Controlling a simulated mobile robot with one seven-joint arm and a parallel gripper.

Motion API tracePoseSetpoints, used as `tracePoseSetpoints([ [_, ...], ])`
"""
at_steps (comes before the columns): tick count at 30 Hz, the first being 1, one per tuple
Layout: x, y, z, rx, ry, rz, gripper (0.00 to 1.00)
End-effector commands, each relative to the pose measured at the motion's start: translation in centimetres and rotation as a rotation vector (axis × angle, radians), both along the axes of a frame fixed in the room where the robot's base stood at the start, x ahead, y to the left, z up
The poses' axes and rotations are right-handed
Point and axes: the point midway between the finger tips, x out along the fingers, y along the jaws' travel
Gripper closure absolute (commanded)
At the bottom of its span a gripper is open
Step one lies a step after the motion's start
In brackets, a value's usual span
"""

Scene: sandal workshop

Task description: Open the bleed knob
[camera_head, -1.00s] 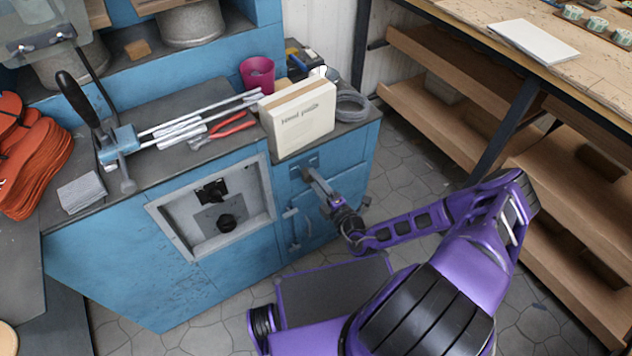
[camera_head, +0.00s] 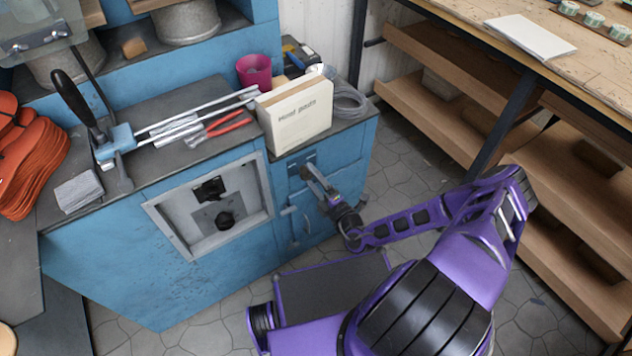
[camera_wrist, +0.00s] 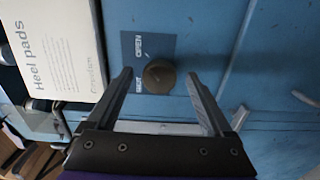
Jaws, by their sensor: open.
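The bleed knob (camera_wrist: 158,77) is a round, dark brownish knob on the blue cabinet front in the wrist view. A dark label plate (camera_wrist: 148,47) beside it reads OPEN; a second word lies partly by the knob and is hard to read. My gripper (camera_wrist: 160,72) is open, with one finger on each side of the knob and a visible gap to both. I cannot tell how deep the fingers reach. In the head view my gripper (camera_head: 310,176) is at the cabinet's right front panel and hides the knob.
A box marked Heel pads (camera_head: 298,115) stands on the cabinet top (camera_head: 110,165) just above my gripper. A recessed panel (camera_head: 185,238) with a black knob lies to the left. A wooden shelf unit (camera_head: 440,125) stands at right.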

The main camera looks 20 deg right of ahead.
Motion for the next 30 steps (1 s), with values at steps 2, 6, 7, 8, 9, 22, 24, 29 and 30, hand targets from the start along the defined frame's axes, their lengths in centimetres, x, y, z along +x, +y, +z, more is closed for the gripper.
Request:
tracePoseSetpoints([
  [2,-0.3,-0.1,0.0,-0.001,0.0,-0.001,0.14],
  [6,-1.9,-0.7,0.0,-0.001,0.002,-0.002,0.14],
  [7,-2.4,-0.9,0.1,-0.001,0.002,-0.002,0.14],
  [8,-3.0,-1.1,0.1,0.0,0.002,-0.003,0.14],
  [9,-3.9,-1.4,0.1,-0.001,0.002,-0.003,0.14],
  [22,-13.5,-4.5,0.0,-0.002,0.002,-0.003,0.14],
  [24,-14.6,-4.8,0.0,-0.001,0.002,-0.001,0.14],
  [29,-16.2,-5.3,0.0,0.0,0.001,-0.001,0.14],
  [30,-16.3,-5.3,0.0,0.001,0.0,-0.001,0.14],
])
